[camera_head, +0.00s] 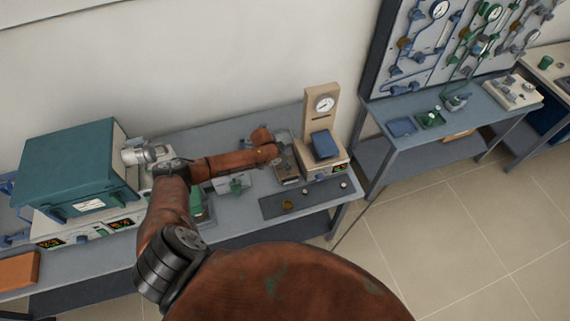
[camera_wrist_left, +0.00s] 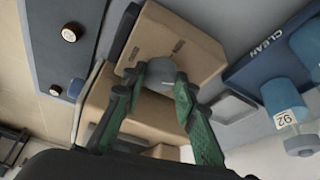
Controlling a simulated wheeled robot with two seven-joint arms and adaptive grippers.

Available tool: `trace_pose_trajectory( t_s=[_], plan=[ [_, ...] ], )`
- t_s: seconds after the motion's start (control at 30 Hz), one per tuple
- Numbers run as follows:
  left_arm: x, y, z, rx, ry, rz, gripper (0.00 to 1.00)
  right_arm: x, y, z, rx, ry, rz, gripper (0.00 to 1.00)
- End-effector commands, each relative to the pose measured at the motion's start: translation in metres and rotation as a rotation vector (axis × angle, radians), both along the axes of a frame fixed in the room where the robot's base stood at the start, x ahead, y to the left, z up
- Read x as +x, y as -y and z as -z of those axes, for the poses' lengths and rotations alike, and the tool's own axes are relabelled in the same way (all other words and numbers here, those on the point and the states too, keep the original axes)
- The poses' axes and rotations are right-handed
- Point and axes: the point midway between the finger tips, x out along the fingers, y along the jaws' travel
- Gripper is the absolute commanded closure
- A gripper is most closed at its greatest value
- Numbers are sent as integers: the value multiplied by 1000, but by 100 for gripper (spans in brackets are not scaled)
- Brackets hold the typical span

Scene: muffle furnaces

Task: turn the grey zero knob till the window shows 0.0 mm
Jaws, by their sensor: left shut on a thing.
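The beige gauge stand (camera_head: 318,136) with a round dial (camera_head: 323,104) stands at the right end of the bench in the head view. A small lit display (camera_head: 340,168) on its front is too small to read. In the left wrist view the grey knob (camera_wrist_left: 161,70) sticks out from the beige body (camera_wrist_left: 185,42). My left gripper (camera_wrist_left: 157,82) has its green fingers on either side of the knob and is shut on it. In the head view this gripper (camera_head: 288,166) is at the stand's left side, and the knob is hidden there. My right gripper is not in view.
A teal furnace (camera_head: 78,162) stands at the left of the bench. A dark mat (camera_head: 268,208) with small round pieces lies in front of the stand. In the left wrist view a blue container labelled 92 (camera_wrist_left: 284,98) and a blue "CLEAN" tray (camera_wrist_left: 246,68) are close on the right.

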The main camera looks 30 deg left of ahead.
Motion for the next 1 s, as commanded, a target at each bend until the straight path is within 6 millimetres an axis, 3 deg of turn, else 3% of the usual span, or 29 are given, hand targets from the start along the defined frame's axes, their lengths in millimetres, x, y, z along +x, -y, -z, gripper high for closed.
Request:
trace_pose_trajectory(
  t_s=[0.6, 1.0],
  plan=[
    [2, -1, 3, -2, 0, 380, 98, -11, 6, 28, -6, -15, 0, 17],
    [1, -1, 1, -2, 0, 461, 98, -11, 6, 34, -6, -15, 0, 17]
  ],
)
